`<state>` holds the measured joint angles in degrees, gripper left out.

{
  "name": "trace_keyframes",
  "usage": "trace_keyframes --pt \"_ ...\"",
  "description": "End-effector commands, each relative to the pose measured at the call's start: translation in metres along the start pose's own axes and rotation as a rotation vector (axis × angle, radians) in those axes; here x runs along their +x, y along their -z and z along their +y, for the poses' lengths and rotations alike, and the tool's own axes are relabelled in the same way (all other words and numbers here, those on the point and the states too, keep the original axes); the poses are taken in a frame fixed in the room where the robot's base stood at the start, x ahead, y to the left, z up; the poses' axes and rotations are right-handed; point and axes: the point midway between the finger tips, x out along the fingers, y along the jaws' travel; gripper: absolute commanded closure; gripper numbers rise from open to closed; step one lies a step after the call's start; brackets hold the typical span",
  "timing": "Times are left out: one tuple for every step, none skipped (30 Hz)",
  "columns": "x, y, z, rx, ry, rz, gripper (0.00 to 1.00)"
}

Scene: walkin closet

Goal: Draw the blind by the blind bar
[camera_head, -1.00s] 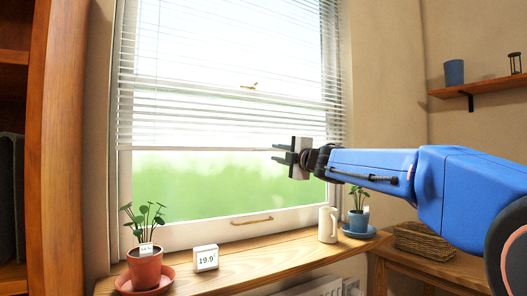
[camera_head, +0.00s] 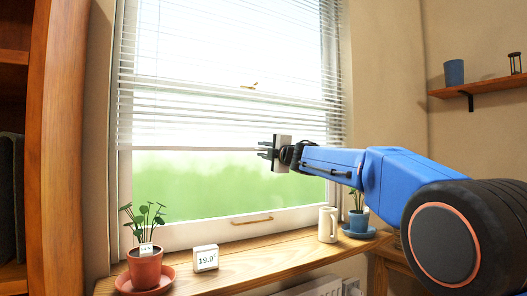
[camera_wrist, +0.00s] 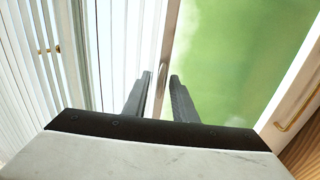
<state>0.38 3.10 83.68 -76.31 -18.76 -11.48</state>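The white blind (camera_head: 225,100) hangs partly down over the window, its slats closer together lower down. Its blind bar (camera_head: 190,149) is the thin horizontal strip along the bottom, with bare pane below. My gripper (camera_head: 262,149) is open and at the height of the bar, right of the window's middle. In the wrist view, my gripper's fingers (camera_wrist: 160,80) stand apart and the blind bar (camera_wrist: 167,45) runs between their tips. I cannot tell whether the tips reach past the bar, and no contact shows. Slats lie on the left there, green pane on the right.
A brass handle (camera_head: 252,221) is on the lower sash. The space before the pane is clear.

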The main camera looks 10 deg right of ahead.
Motion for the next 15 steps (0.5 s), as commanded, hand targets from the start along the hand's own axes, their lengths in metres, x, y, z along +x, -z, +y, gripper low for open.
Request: trace_keyframes --pt "-0.0001 0.0 0.0001 0.0 0.0 0.0 0.75" --pt "-0.0001 0.0001 0.0001 0.0 0.0 0.0 0.75" --pt "-0.0002 0.0001 0.0 0.0 0.0 0.0 0.75" --pt "-0.0002 0.0001 0.0 0.0 0.0 0.0 0.82" --pt "-0.0002 0.0001 0.0001 0.0 0.0 0.0 0.9" --pt "-0.0003 0.0001 0.0001 0.0 0.0 0.0 0.99" --pt "-0.0003 0.0001 0.0001 0.0 0.0 0.0 1.0" --pt "-0.0003 0.0001 0.0001 0.0 0.0 0.0 1.0" --pt "-0.0003 0.0001 0.0001 0.0 0.0 0.0 1.0" --pt "-0.0003 0.0001 0.0002 0.0 0.0 0.0 1.0" --pt "-0.0003 0.0001 0.0003 0.0 0.0 0.0 1.0" --pt "-0.0002 0.0002 0.0009 0.0 0.0 0.0 1.0" --pt "-0.0001 0.0003 0.0019 0.0 -0.001 0.001 1.0" --pt "0.0001 0.0004 0.0034 0.0 -0.001 0.001 1.0" --pt "0.0006 0.0006 0.0062 -0.001 -0.001 0.002 1.0"
